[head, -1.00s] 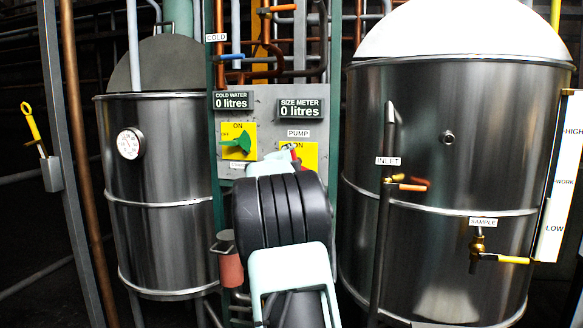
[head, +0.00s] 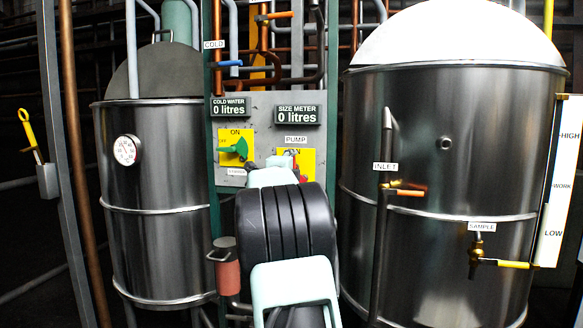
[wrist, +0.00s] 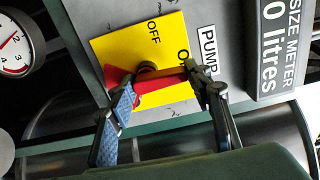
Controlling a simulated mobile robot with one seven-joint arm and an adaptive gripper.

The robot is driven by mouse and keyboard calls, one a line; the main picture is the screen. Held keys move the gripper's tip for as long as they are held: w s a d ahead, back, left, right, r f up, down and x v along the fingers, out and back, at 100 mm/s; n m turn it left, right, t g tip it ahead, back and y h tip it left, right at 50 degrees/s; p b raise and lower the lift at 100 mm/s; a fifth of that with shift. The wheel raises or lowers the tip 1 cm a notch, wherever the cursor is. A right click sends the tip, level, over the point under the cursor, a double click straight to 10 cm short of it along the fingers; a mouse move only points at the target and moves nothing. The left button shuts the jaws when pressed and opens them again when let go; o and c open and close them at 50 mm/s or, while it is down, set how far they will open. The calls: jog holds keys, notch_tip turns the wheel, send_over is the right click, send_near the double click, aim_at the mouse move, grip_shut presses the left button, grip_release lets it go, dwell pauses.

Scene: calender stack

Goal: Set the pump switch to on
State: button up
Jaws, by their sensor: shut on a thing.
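The pump switch has a red handle (wrist: 155,94) on a yellow plate (wrist: 120,48) marked OFF and ON, below the PUMP label. My gripper (wrist: 160,88) is closed around the handle, one finger on each side in the wrist view. There the handle lies across the plate, with one end near the partly covered ON mark. Its exact setting is hard to tell. In the head view the yellow plate (head: 308,160) is partly hidden behind my arm, with a bit of red showing.
A green switch (head: 233,150) on its own yellow plate is to the left on the same panel. Steel tanks (head: 150,180) (head: 430,260) stand on both sides. An inlet pipe (head: 383,225) rises right of my arm. The size meter display (wrist: 280,45) is near the PUMP label.

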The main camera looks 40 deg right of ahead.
jog(key=o, duration=1.2)
jog(key=shift+c, duration=0.2)
jog(key=shift+a, duration=0.1)
jog(key=v, duration=1.2)
